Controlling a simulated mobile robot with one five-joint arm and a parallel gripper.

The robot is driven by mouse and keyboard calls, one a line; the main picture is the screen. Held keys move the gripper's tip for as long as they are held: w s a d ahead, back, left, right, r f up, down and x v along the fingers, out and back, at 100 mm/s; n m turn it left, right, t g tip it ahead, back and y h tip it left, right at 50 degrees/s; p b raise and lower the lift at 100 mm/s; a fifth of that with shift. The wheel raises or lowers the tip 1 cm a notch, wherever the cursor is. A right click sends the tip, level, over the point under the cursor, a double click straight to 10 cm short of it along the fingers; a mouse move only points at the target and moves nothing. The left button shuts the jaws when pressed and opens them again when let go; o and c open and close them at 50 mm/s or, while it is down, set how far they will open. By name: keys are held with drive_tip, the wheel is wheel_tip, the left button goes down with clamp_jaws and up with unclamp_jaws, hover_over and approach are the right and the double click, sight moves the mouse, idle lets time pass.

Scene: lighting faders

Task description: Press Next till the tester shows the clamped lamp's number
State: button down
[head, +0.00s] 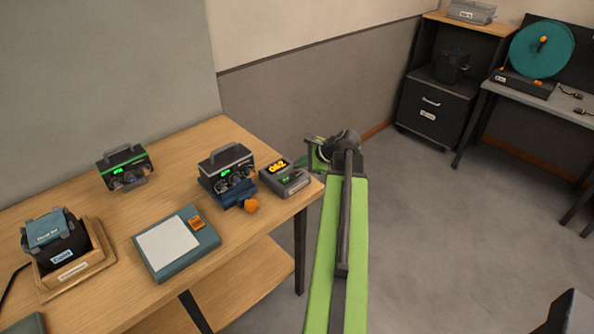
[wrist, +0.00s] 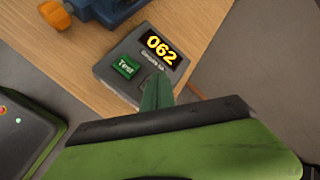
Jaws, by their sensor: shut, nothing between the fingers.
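The tester (head: 292,186) is a small grey box at the right end of the wooden table. Its yellow display reads 062, also clear in the wrist view (wrist: 161,47). A green button (wrist: 126,66) on it is labelled "Test". A black lamp unit (head: 226,163) with a handle sits in a blue clamp (head: 232,194) with an orange knob, left of the tester; its small green readout is too small to read. My gripper (head: 300,162) is shut and empty. In the wrist view, its green fingers (wrist: 157,82) overlap the tester's near edge right of Test and hide part of its face; contact cannot be told.
A second lamp unit (head: 126,169) stands at the back left. A teal-edged pad (head: 168,244) and a wooden holder (head: 98,240) with a dark device are on the table. A cabinet (head: 436,108) and a grey bench (head: 560,100) stand far right. The floor between is clear.

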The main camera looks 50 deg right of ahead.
sight(299, 173)
drive_tip(key=shift+d+r, duration=0.1)
drive_tip(key=shift+r, duration=0.1)
wheel_tip(299, 173, up, 5)
drive_tip(key=p, duration=0.5)
drive_tip(key=shift+r, duration=0.1)
idle(0.7)
